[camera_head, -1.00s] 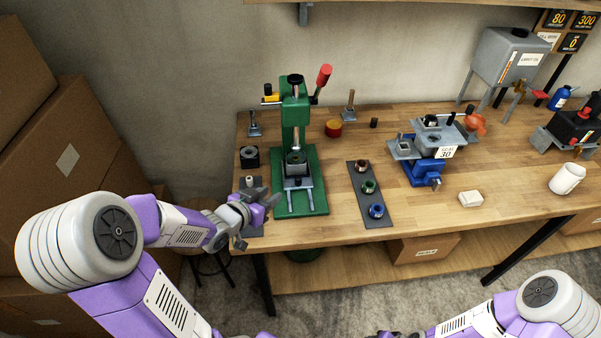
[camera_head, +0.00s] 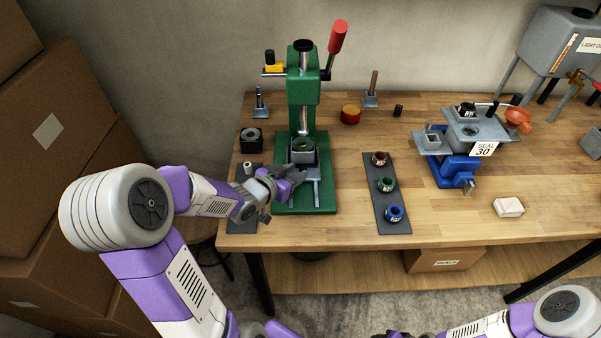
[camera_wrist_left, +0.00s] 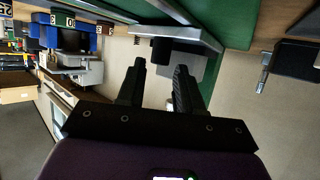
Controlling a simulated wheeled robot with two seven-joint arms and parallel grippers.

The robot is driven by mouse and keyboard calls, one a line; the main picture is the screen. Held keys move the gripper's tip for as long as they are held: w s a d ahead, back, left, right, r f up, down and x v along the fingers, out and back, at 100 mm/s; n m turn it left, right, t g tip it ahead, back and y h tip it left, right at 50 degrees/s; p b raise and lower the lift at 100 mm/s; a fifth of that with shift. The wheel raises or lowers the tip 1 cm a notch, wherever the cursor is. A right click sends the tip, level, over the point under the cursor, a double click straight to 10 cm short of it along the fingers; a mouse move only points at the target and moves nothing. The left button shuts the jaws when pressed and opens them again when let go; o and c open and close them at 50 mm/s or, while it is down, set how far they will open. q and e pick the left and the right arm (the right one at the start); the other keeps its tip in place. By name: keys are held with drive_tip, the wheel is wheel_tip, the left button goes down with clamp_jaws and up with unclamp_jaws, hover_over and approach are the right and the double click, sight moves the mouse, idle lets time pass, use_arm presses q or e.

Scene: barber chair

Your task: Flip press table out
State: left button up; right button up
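The green press (camera_head: 303,95) stands on the wooden workbench, its red-handled lever (camera_head: 337,38) raised to the right. Its grey press table (camera_head: 315,190) sits low at the front on the green base, below a grey block with a round hole (camera_head: 303,150). My left gripper (camera_head: 284,196) is at the front left of the press base. In the left wrist view its two dark fingers (camera_wrist_left: 160,68) are apart and empty. A black knob (camera_wrist_left: 160,49) at a grey plate edge lies just beyond and between the fingertips. Only dark bits of my right gripper show at the bottom edge.
A dark strip with several coloured rings (camera_head: 386,205) lies right of the press. A blue-based fixture marked SEAL 30 (camera_head: 458,168) and a white block (camera_head: 508,207) are farther right. A black block (camera_head: 251,140) is left of the press. Bare bench lies between strip and fixture.

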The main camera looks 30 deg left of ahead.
sight(302, 169)
use_arm(q)
drive_tip(key=shift+b+x, duration=0.3)
drive_tip(key=shift+x, duration=1.2)
clamp_jaws()
